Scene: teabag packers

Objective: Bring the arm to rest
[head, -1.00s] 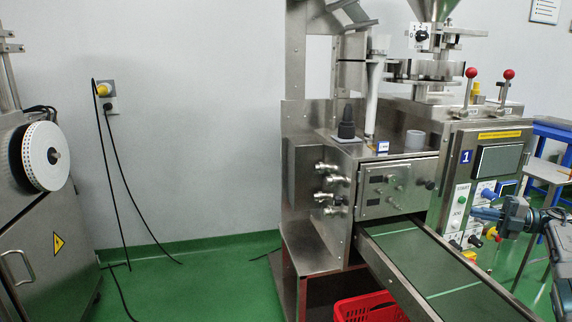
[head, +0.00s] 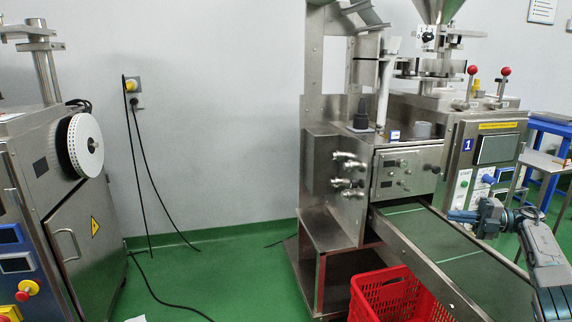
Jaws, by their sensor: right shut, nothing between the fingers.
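My right arm comes in from the right edge. Its gripper (head: 460,216) is shut and holds nothing. It points left, in front of the lower part of the button panel (head: 463,190) of machine 1 and above the far edge of the conveyor belt (head: 440,238) in the picture. The gripper hides the panel's lower controls, and I cannot tell whether it touches anything. A green start button and a blue knob (head: 488,179) show above it. My left gripper is not in view.
A red crate (head: 395,290) stands on the floor below the conveyor. A second steel machine (head: 80,215) with a white reel stands at the left. Blue-framed tables (head: 553,128) are at the right. Green floor (head: 215,270) is open between the machines, with black cables on it.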

